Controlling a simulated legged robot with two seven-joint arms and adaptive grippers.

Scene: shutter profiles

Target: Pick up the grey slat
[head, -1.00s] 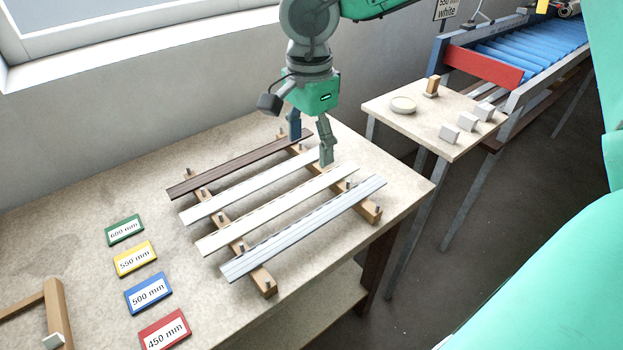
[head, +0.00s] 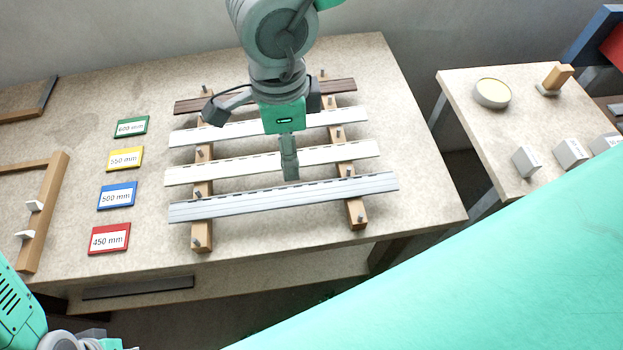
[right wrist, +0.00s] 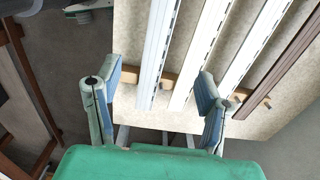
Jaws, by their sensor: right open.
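The grey slat (head: 335,190) is the front one of several parallel slats in the head view. It lies across two wooden bearers, a long ribbed pale blue-grey strip. In the right wrist view the grey slat (right wrist: 155,50) is the leftmost slat. My right gripper (head: 290,165) hangs over the slats, its front finger just behind the grey slat; the other finger is mostly hidden. In the right wrist view the right gripper (right wrist: 158,85) is open and empty, with the near ends of the grey slat and a white slat between its fingers in the picture.
Two whitish slats (head: 215,175) and a dark brown slat (head: 340,86) lie behind the grey one. Upright pegs stand on the wooden bearers (head: 202,236). Coloured length labels (head: 110,238) lie left. A side table (head: 460,90) with small blocks stands right.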

